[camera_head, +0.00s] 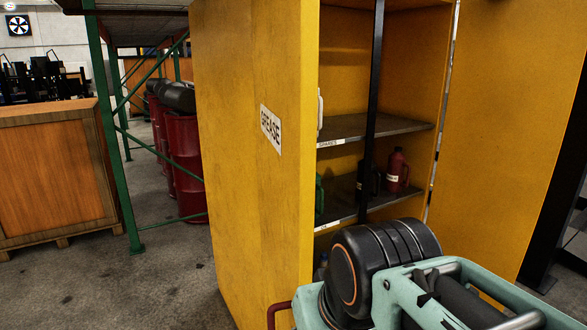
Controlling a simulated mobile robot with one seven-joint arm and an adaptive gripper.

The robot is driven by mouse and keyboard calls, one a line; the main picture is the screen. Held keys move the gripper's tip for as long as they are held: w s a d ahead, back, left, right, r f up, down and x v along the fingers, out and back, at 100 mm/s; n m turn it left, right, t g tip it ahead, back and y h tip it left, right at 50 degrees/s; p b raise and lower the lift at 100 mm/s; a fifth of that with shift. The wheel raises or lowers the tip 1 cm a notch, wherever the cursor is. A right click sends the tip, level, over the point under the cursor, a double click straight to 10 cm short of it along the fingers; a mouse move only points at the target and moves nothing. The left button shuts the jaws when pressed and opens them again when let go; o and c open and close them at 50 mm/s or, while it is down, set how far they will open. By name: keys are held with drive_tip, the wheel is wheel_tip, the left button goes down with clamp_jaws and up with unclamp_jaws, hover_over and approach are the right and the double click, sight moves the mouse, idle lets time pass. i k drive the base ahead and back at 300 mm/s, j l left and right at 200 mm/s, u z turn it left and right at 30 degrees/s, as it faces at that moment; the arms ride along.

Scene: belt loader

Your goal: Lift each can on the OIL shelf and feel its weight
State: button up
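The yellow cabinet (222,120) stands open. Its middle shelf (347,197) holds a red can (397,172) with a pale label at the right. A dark can (374,183) stands to its left, partly behind a black upright bar. A green can (319,195) shows only as a sliver at the left edge. The small label on this shelf's front edge is too small to read. My arm crosses the lower right and hides the cabinet's lower part. My gripper is not visible.
A red curved piece (277,313) shows beside my arm. Red drums (184,160) stand under a green rack (114,150). Floor is clear at lower left.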

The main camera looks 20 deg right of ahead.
sight(396, 164)
drive_tip(key=k+z, duration=0.1)
drive_tip(key=k, duration=0.5)
drive_tip(key=l+z, duration=0.2)
drive_tip(key=z, duration=0.8)
drive_tip(key=i+l, duration=0.15)
drive_tip(key=i, duration=0.6)
drive_tip(key=i+l, duration=0.2)
drive_tip(key=i, duration=0.55)
drive_tip(key=i+l, duration=0.15)
drive_tip(key=i, duration=0.6)
drive_tip(key=i+l+u, duration=0.1)
drive_tip(key=i+l, duration=0.65)
drive_tip(key=k+l+u, duration=0.15)
drive_tip(key=i+j+z, duration=0.4)
drive_tip(key=i+j, duration=0.05)
drive_tip(key=j, duration=0.1)
